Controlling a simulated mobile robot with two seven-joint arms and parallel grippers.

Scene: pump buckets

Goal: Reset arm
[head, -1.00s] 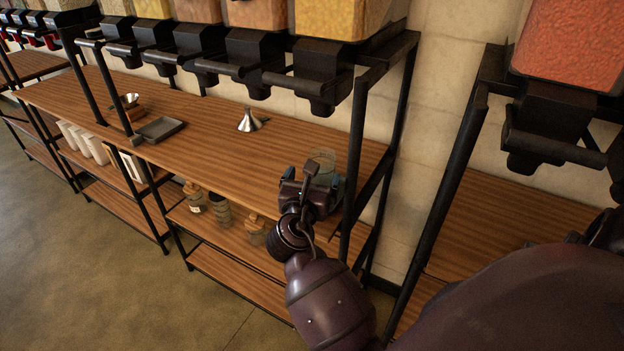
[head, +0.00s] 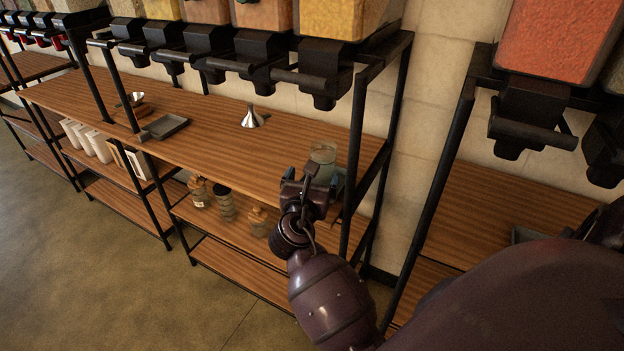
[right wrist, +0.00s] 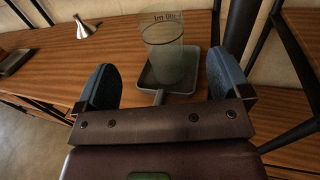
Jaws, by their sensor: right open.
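My right gripper (head: 312,184) is at the front edge of the wooden counter, near its right end. In the right wrist view its two blue-grey fingers (right wrist: 162,84) are wide apart with nothing held between them. A clear glass beaker (right wrist: 163,54) with dark markings stands upright on a dark square tray (right wrist: 180,84), just beyond the fingers and apart from them. In the head view the beaker (head: 323,152) shows behind the gripper, its lower part partly hidden. My left gripper is not in view.
A metal funnel (head: 251,118) and a grey tray (head: 165,126) stand on the counter (head: 220,150). Dispensers (head: 322,75) hang above it. A black frame post (head: 354,180) is close to my right gripper. Jars (head: 225,204) stand on the shelf below.

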